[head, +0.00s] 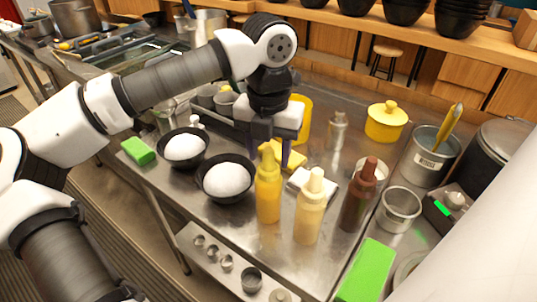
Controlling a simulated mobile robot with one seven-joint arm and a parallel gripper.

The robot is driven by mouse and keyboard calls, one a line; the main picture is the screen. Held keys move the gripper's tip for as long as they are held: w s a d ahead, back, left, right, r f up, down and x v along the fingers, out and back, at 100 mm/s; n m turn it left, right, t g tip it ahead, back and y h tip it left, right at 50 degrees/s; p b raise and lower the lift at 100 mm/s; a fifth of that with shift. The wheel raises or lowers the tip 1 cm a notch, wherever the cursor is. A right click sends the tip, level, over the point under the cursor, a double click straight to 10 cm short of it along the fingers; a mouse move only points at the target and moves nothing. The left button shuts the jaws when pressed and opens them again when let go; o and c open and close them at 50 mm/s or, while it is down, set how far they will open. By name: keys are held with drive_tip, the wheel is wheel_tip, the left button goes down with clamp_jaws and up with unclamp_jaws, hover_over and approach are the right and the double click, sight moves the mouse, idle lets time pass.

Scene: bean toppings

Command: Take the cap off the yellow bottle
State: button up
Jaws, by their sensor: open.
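The yellow bottle (268,192) stands upright on the steel counter, with its yellow cap (267,151) on top. My gripper (270,158) points down just behind the bottle's top in the head view. Its two dark fingers are spread, one to the left and one to the right of the cap. The bottle top hides part of the space between the fingers. I cannot tell whether either finger touches the cap. Nothing shows held in the gripper.
A cream bottle (309,212) and a brown bottle (358,195) stand right of the yellow one. Two black bowls with white contents, one nearer (243,197), stand left. A folded white cloth (301,182) lies behind. Green blocks (138,151) lie near the counter's edges.

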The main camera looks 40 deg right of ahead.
sight(269, 149)
drive_tip(key=shift+c, duration=0.5)
drive_tip(key=c, duration=0.7)
drive_tip(key=shift+c, duration=0.2)
wheel_tip(269, 149, up, 10)
drive_tip(key=shift+r+b, duration=0.1)
drive_tip(key=shift+b, duration=0.65)
